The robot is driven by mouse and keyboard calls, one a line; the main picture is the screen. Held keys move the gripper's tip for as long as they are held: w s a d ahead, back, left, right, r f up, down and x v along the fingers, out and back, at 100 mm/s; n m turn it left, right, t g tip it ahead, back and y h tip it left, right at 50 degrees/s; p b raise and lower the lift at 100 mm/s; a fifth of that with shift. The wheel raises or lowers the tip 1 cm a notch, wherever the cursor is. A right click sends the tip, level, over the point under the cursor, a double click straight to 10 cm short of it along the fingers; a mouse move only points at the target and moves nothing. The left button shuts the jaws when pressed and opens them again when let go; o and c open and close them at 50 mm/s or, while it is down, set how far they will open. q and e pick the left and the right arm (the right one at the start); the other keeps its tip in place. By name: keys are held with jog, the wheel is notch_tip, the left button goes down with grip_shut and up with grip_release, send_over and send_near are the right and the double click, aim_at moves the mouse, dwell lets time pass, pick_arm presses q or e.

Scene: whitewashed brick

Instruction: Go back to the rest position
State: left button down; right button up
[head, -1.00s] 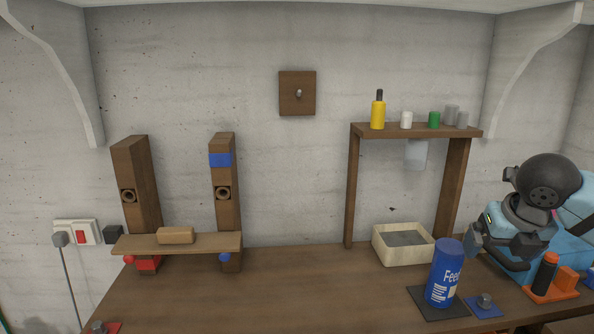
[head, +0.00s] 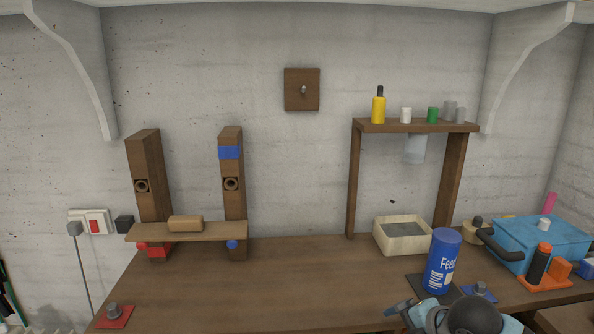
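My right arm comes in at the bottom edge of the head view, right of the middle. My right gripper (head: 403,310) is low in front of the bench, partly cut off by the frame edge. I cannot tell whether its fingers are open or shut. It is in front of and below the blue feed can (head: 441,262), which stands upright on a dark mat (head: 414,284). The can appears apart from the gripper. My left gripper is not in view.
A cream tray (head: 379,242) stands under a wooden shelf stand (head: 353,200). A blue toolbox (head: 560,238) and an orange holder (head: 546,284) are at the right. Two wooden posts carry a plank (head: 215,232) at the left. The bench's middle (head: 300,275) is clear.

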jog(key=s+a+f+m+t+h, duration=0.1)
jog(key=s+f+m+t, duration=0.1)
jog(key=s+f+m, duration=0.9)
jog(key=s+a+f+m+t, duration=0.2)
jog(key=s+f+m, duration=0.9)
pick_arm(q)
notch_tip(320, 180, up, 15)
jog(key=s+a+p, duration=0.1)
jog(key=p, duration=1.7)
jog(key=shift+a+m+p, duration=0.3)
pick_arm(e)
notch_tip(320, 180, up, 15)
jog(key=d, duration=0.1)
jog(key=shift+s+d+r+n+t, duration=0.2)
jog(key=shift+s+d+n+t, duration=0.1)
jog(key=shift+n, duration=0.1)
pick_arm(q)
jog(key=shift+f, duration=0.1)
